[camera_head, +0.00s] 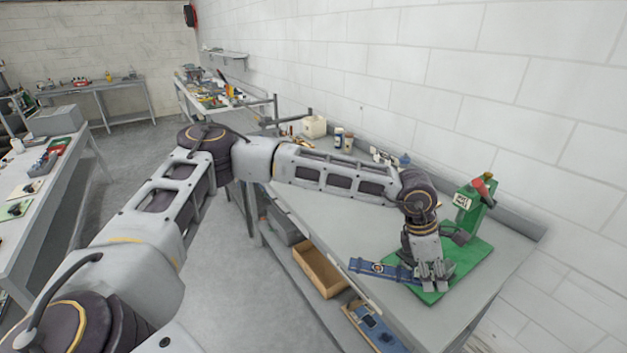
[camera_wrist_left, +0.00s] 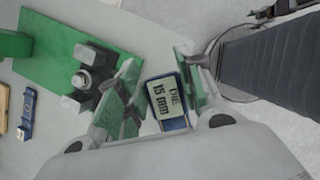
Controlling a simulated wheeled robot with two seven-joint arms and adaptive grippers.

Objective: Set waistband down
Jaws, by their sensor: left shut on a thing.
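My left gripper (camera_head: 434,274) is low over the front right of the grey bench (camera_head: 350,222), at a green base plate (camera_head: 470,262). A long blue strip (camera_head: 380,268) with a round ring reaches left from the fingers. In the left wrist view, my left gripper (camera_wrist_left: 160,98) has a blue piece with a pale label reading "DIE 15 mm" (camera_wrist_left: 168,100) between its fingers. I cannot tell whether this piece and the strip are one thing. Nothing is clearly recognisable as a waistband. The fingers hide part of the strip. My right gripper is out of view.
A green press (camera_head: 466,210) with a red handle stands just behind the gripper. Bottles (camera_head: 343,140) and small parts stand along the wall. The bench's middle is largely clear.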

